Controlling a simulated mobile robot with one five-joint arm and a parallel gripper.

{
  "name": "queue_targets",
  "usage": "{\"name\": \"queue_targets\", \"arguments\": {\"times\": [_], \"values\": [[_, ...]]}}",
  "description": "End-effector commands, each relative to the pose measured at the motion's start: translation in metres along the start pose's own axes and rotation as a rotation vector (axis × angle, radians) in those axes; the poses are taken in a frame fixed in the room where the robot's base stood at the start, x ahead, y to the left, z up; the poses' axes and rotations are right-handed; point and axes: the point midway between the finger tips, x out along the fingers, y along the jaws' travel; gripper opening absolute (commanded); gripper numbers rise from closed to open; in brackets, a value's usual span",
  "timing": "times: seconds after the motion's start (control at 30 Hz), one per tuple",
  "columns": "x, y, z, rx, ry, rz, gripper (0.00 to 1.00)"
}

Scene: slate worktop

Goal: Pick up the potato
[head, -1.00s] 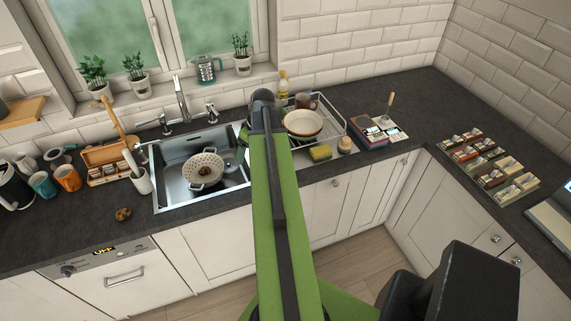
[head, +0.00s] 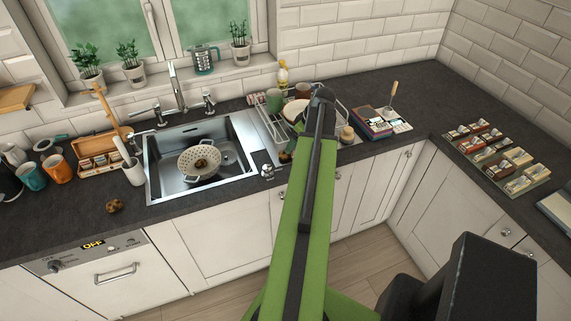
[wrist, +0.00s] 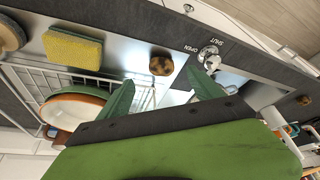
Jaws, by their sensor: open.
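Three similar brown, dark-spotted lumps show in the head view, and I cannot tell for sure which is the potato. Another lump (head: 201,163) lies in the colander (head: 186,163) in the sink. The third lump (head: 115,206) lies on the worktop left of the sink. In the wrist view, my gripper (wrist: 161,91) is open and empty, its two green fingers apart. A brown lump (wrist: 161,62) shows beyond and between the fingertips, with no contact visible. My arm hides the gripper in the head view.
A round control (wrist: 211,55) marked OPEN and SHUT is close right of the nearer lump. A yellow-green sponge (wrist: 73,47) and the wire dish rack (wrist: 28,78) with dishes are on its left. The sink (head: 150,185) opens left of my arm in the head view.

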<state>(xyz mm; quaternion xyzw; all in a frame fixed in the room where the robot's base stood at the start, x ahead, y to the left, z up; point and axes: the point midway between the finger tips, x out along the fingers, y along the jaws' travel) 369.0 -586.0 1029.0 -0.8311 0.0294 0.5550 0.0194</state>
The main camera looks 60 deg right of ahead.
Motion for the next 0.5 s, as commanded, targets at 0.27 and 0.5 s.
{"name": "queue_targets", "arguments": {"times": [0.27, 0.5], "values": [[0.042, 0.000, 0.000, -0.001, -0.001, 0.000, 0.75], [0.062, -0.001, -0.002, -0.002, -0.001, -0.001, 0.75]]}}
